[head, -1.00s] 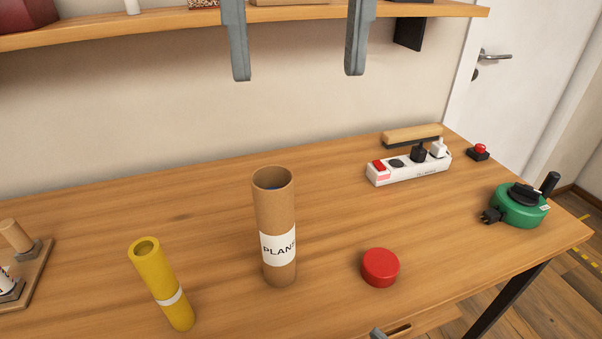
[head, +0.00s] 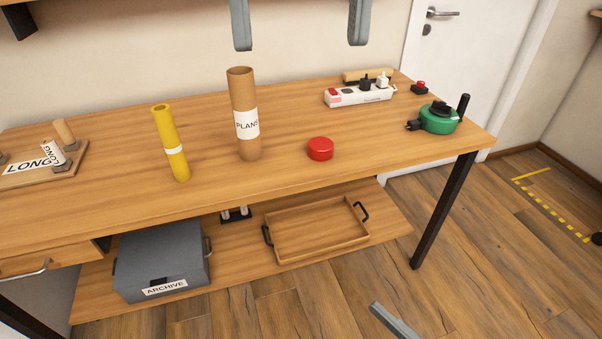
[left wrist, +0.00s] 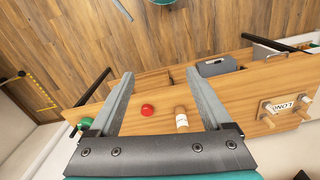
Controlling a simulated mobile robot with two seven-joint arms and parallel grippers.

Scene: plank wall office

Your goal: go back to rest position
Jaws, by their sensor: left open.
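My left gripper (head: 300,45) hangs at the top of the head view, with its two fingers wide apart and nothing between them. It also shows open and empty in the left wrist view (left wrist: 158,75), high above the desk. A single grey finger (head: 392,322) at the bottom edge of the head view seems to be my right gripper's; its opening cannot be told. The cardboard tube labelled PLANS (head: 243,88) stands upright on the desk (head: 90,195). A red cap (head: 320,149) lies to its right, apart from it. A yellow tube (head: 166,130) stands to its left.
A power strip (head: 358,96), a red button (head: 420,88) and a green cable reel (head: 440,119) are at the desk's right end. A LONG-labelled board (head: 20,181) is at the left. An archive box (head: 160,255) and a wooden tray (head: 318,254) are on the shelf below.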

